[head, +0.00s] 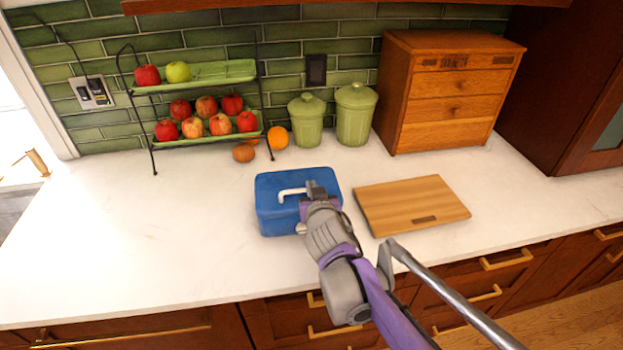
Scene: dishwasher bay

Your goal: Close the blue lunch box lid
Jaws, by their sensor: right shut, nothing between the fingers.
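The blue lunch box (270,216) stands on the white counter, left of the cutting board. Its blue lid (267,183) lies flat over the top, with a white handle (291,192) on it. From this angle I cannot tell whether the lid is fully pressed down. My right gripper (312,187) is over the right part of the lid, beside the handle. It is shut and empty, and whether it touches the lid is unclear. My gripper and wrist hide the box's right front part. My left gripper is not in view.
A wooden cutting board (412,204) lies right of the box. Two green canisters (355,114) and a wooden drawer box (445,92) stand behind. A fruit rack (196,141) is at the back left, with oranges (278,138) beside it. The counter (130,240) is clear at left.

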